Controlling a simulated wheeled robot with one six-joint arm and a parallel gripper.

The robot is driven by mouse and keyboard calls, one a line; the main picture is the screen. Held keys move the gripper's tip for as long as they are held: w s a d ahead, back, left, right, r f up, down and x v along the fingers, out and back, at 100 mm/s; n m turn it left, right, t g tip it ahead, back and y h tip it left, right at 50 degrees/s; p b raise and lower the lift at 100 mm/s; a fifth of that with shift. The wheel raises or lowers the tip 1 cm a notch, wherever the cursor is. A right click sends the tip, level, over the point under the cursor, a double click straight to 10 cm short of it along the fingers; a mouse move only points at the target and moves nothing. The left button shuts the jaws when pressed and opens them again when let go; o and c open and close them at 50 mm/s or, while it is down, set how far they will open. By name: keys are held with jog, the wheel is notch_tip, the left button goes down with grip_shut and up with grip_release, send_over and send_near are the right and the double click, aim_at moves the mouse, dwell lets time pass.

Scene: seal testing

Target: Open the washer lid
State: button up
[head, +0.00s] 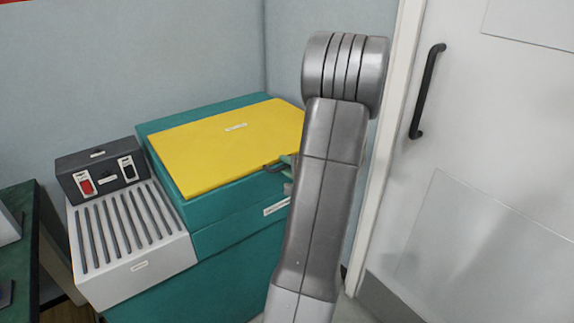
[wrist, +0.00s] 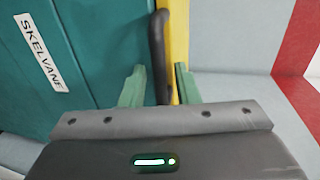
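The washer is a teal cabinet (head: 225,245) with a flat yellow lid (head: 232,150), which lies shut on top. A dark bar handle (wrist: 158,55) runs along the lid's edge in the wrist view; it also shows at the lid's front right in the head view (head: 273,168). My gripper (wrist: 160,80) has two green fingers, apart, one on each side of the handle. Gaps show between fingers and bar, so it does not look gripped. In the head view my gripper (head: 287,170) is mostly hidden behind my arm.
A grey slatted drainer (head: 130,235) with a dark switch box (head: 103,173) stands left of the washer. A dark green bench edge (head: 20,240) is at the far left. A white door (head: 490,150) with a black handle (head: 427,90) is at the right. Walls stand close behind.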

jog(key=shift+a, duration=0.15)
grip_shut()
